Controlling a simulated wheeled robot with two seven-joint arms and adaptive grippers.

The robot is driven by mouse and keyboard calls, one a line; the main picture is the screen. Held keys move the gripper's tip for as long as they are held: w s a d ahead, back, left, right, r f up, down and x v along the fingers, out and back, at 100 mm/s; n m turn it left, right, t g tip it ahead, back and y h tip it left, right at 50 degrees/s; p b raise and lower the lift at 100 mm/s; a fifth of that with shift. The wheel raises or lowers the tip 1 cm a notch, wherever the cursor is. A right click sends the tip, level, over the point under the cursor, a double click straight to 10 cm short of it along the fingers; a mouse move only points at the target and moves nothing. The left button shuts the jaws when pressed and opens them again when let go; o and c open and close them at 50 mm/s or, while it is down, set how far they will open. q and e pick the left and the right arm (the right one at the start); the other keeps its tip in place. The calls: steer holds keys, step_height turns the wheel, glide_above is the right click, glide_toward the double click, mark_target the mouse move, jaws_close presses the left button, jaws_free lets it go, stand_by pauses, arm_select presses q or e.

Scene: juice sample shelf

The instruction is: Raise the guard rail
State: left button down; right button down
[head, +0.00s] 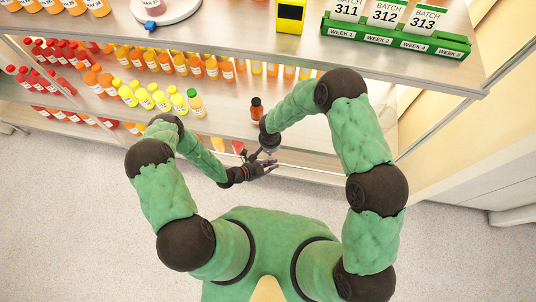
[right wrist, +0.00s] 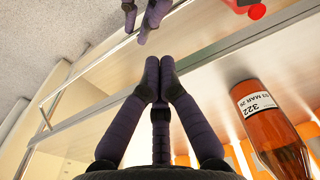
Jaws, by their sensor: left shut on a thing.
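The guard rail (right wrist: 95,64) shows in the right wrist view as a thin pale bar running slantwise along the front of the shelf. My left gripper (head: 268,167) is low at the shelf's front in the head view and shut on the rail; its fingers also show at the top of the right wrist view (right wrist: 146,18). The exact contact is too small to make out. My right gripper (right wrist: 159,68) has its fingertips together with nothing seen between them. In the head view it is close above the left gripper, partly hidden by its own wrist.
A single orange bottle (head: 256,109) stands on the shelf beside my right wrist; it looms at the right in the wrist view (right wrist: 268,125). Several rows of juice bottles (head: 150,98) fill the left. The upper shelf (head: 240,42) overhangs, with a green batch-card holder (head: 395,38).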

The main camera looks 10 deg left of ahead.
step_height(320, 180, down, 10)
steer(key=w, duration=0.2)
steer(key=shift+a+r, duration=0.2)
steer(key=shift+a, duration=0.25)
steer(key=shift+s+r, duration=0.1)
steer(key=shift+s, duration=0.05)
stand_by(0.3)
steer(key=shift+s+r, duration=0.1)
steer(key=shift+s, duration=0.3)
arm_select(q)
steer(key=c, duration=1.2)
jaws_free()
arm_select(e)
steer(key=shift+s, duration=0.1)
